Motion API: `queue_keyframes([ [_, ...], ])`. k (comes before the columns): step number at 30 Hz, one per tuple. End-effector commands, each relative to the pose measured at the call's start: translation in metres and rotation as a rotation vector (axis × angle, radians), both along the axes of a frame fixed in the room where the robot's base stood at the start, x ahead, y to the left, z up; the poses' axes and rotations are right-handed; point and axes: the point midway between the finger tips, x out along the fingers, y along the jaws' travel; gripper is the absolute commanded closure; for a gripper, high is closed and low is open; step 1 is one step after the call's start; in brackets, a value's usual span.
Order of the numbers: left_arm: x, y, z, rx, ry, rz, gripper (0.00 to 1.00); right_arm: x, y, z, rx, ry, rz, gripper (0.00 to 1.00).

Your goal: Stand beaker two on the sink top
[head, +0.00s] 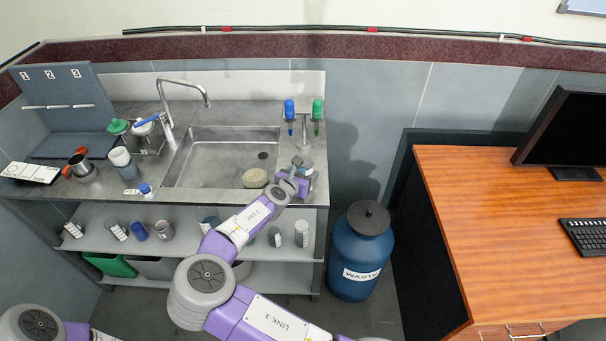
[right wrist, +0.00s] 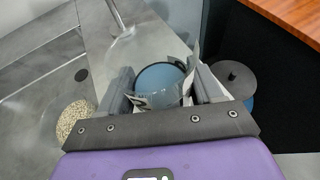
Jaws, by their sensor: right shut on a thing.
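My right gripper (head: 298,180) is at the right end of the sink top (head: 230,113), beside the basin (head: 215,165). It is shut on a beaker (head: 304,162) with a white label, seen from above between the jaws (right wrist: 160,98) in the right wrist view, where the beaker's round mouth (right wrist: 160,75) shows bluish. The label's number cannot be read. The beaker looks about upright. Whether its base touches the sink top is hidden by the gripper. My left gripper is out of view.
A round sponge-like thing (head: 255,178) lies at the basin's front right. The blue waste drum (head: 362,255) stands right of the sink. Several containers stand on the shelf (head: 185,243) below. Cups and a rack crowd the left.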

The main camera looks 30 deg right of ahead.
Motion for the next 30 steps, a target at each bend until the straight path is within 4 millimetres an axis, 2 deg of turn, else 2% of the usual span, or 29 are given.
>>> queue_keyframes([
  [3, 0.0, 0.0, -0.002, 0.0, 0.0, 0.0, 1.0, 0.0, 0.0, -0.004, -0.002, 0.001, 0.002, 0.72],
  [4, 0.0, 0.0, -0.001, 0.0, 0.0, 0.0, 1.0, 0.0, 0.0, -0.003, -0.001, 0.001, 0.001, 0.31],
  [8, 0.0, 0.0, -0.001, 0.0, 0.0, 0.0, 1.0, 0.0, 0.0, -0.003, -0.001, 0.001, 0.0, 0.11],
  [19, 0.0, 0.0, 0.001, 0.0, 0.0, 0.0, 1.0, 0.0, 0.001, 0.002, 0.001, -0.001, 0.001, 0.1],
  [23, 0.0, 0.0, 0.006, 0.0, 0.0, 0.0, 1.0, -0.01, 0.015, 0.009, -0.001, 0.002, 0.003, 0.1],
  [30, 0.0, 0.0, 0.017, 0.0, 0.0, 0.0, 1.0, -0.038, 0.054, 0.03, -0.002, 0.001, 0.004, 0.1],
])
